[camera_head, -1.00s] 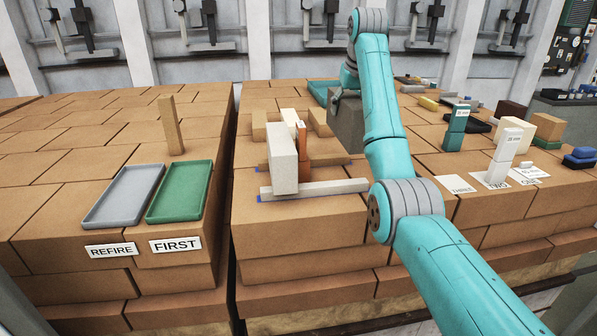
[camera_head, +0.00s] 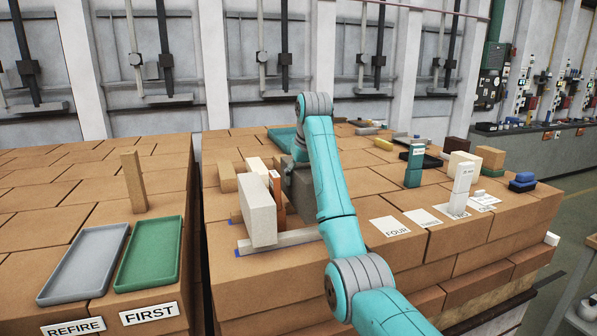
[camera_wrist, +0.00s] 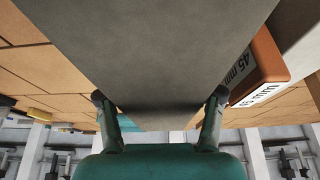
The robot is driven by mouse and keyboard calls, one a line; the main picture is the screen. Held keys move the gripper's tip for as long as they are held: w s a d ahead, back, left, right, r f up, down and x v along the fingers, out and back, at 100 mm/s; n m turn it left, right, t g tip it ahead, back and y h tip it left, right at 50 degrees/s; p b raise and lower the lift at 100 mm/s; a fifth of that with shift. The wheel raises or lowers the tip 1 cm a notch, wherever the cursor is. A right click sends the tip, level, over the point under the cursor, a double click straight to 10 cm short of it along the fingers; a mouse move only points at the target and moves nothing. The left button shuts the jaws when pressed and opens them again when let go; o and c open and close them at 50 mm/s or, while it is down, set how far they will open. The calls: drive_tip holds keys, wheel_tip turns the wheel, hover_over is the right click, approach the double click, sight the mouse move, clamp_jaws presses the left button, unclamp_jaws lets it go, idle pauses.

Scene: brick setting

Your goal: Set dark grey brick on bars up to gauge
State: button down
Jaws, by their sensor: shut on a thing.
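The dark grey brick (camera_head: 299,188) is in my gripper, at the right of the orange gauge (camera_head: 279,196), partly hidden by my arm. In the wrist view the brick (camera_wrist: 150,50) fills the middle, between the two fingers of my gripper (camera_wrist: 161,105). The gauge (camera_wrist: 262,68) shows there close at the brick's right, with a "45 mm" label. A white brick (camera_head: 258,212) stands left of the gauge on a pale bar (camera_head: 290,239) with blue end marks. I cannot tell whether the dark grey brick touches the bars or the gauge.
Tan bricks (camera_head: 228,177) stand behind the bars. A grey tray (camera_head: 83,265) and a green tray (camera_head: 150,252) lie at the left, with an upright brick (camera_head: 133,182) behind.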

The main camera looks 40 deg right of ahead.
drive_tip(key=shift+f, duration=1.4)
drive_tip(key=shift+f, duration=0.45)
drive_tip(key=shift+c, duration=0.9)
unclamp_jaws()
drive_tip(key=shift+f, duration=0.15)
